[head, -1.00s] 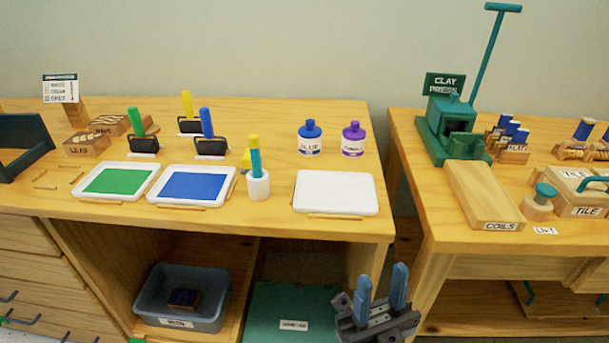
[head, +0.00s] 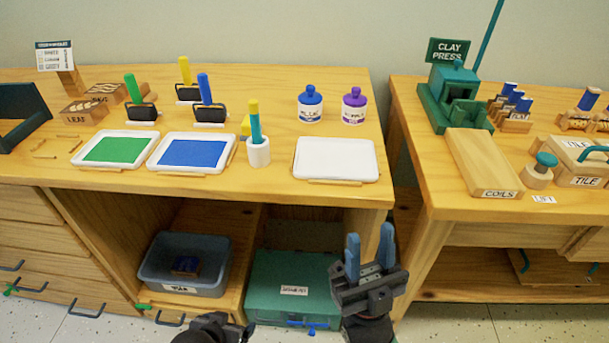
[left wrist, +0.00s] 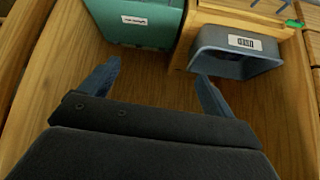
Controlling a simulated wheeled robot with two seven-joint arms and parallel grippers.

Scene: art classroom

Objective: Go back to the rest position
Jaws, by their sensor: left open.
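My right gripper (head: 370,252) is in the head view, in front of the gap between the two tables. Its two blue fingers point up and stand apart, with nothing between them. My left gripper (head: 215,328) shows only as a dark part at the bottom edge of the head view; its fingertips cannot be made out there. In the left wrist view the left gripper (left wrist: 155,85) has its blue fingers wide apart, with nothing held. Beyond it are the teal box (left wrist: 135,35) and the grey-blue bin (left wrist: 238,62), seen upside down.
The left table (head: 340,198) carries a green tray (head: 115,149), a blue tray (head: 190,152), a white tray (head: 335,158) and bottles. The grey-blue bin (head: 185,263) and teal box (head: 292,272) sit below. The right table (head: 440,205) holds a clay press (head: 455,95).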

